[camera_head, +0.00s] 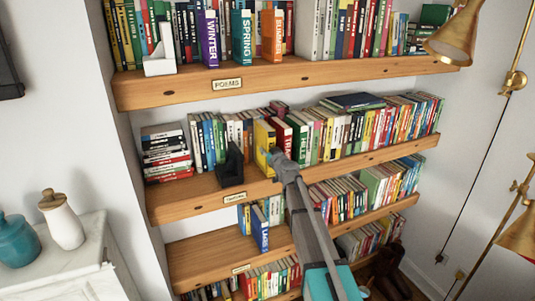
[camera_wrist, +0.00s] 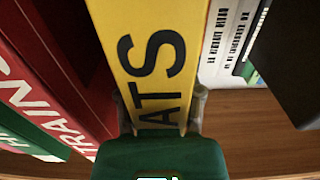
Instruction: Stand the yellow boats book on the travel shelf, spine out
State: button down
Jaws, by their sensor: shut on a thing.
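The yellow boats book (camera_head: 264,138) is upright on the middle shelf (camera_head: 190,198), between the black bookend and a red book lettered TRAINS (camera_head: 283,137). In the wrist view the yellow book (camera_wrist: 150,45) shows its spine towards me, with the black letters ATS readable. My gripper (camera_head: 276,160) is at the book's spine, and its fingers (camera_wrist: 160,112) are shut on both sides of it. Whether the book's foot touches the shelf is hidden. The middle shelf's label (camera_head: 234,198) is too small to read surely.
The black bookend (camera_head: 231,166) stands just left of the yellow book; it also shows in the wrist view (camera_wrist: 295,60). The red TRAINS book (camera_wrist: 55,75) is close on the other side. The upper shelf (camera_head: 290,75) overhangs. A brass lamp (camera_head: 455,40) hangs at right.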

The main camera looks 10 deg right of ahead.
jog(key=shift+f, duration=0.1)
dwell(0.3)
jog(key=shift+c, duration=1.2)
grip_release()
jog(key=shift+s+r, duration=0.15)
jog(key=shift+r, duration=0.05)
jog(key=v, duration=1.2)
